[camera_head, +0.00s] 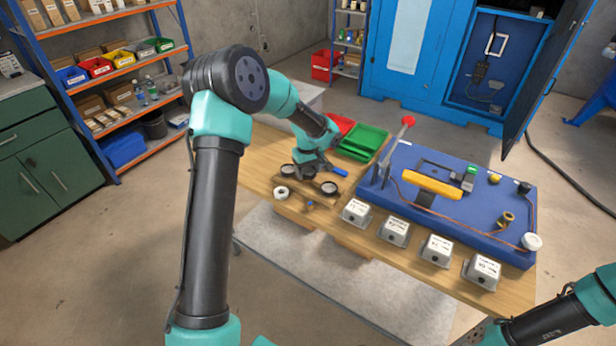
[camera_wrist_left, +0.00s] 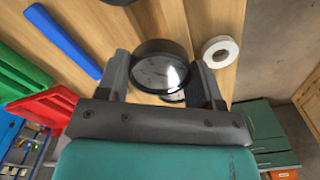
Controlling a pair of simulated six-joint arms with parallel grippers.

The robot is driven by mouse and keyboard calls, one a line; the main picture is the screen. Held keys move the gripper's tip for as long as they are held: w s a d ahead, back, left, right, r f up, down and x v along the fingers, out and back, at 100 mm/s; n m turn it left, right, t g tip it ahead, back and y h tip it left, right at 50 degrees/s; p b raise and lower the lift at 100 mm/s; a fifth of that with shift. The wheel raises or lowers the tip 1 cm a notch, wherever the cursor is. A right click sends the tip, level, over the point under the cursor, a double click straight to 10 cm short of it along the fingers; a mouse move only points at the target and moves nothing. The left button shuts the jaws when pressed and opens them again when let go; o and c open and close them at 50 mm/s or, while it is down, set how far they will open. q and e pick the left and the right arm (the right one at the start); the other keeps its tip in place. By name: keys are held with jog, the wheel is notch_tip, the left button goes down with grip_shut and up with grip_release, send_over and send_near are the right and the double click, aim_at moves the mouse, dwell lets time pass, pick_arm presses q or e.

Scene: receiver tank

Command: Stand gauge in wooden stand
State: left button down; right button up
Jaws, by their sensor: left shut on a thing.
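My left gripper (camera_head: 308,170) is low over the near left part of the bench, above the brown wooden stand (camera_head: 303,191). In the left wrist view it (camera_wrist_left: 160,75) is shut on a round black-rimmed gauge (camera_wrist_left: 158,68) with a pale glassy dial, held between its two fingers. Part of another round dial (camera_wrist_left: 174,97) shows below it. In the head view, one dark round gauge (camera_head: 329,188) is at the right end of the stand, and others are close to the gripper. Whether the held gauge touches the stand cannot be told. My right gripper's fingers are out of view.
A white ring-shaped roll (camera_head: 281,192) lies left of the stand, and it also shows in the left wrist view (camera_wrist_left: 220,51). A blue bar (camera_head: 326,168) lies behind the stand. Green trays (camera_head: 364,142), a blue rig (camera_head: 450,205) and several grey labelled boxes (camera_head: 394,231) occupy the right.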

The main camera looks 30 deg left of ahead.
aim_at(308, 171)
pick_arm(q)
jog(key=shift+w, duration=0.1)
jog(key=shift+w+a+f, duration=0.15)
jog(key=shift+a+f, duration=0.05)
jog(key=shift+f, duration=1.55)
jog(key=shift+f, duration=0.15)
jog(key=shift+c, duration=1.3)
grip_release()
notch_tip(308, 171, up, 12)
jog(key=shift+r, duration=0.15)
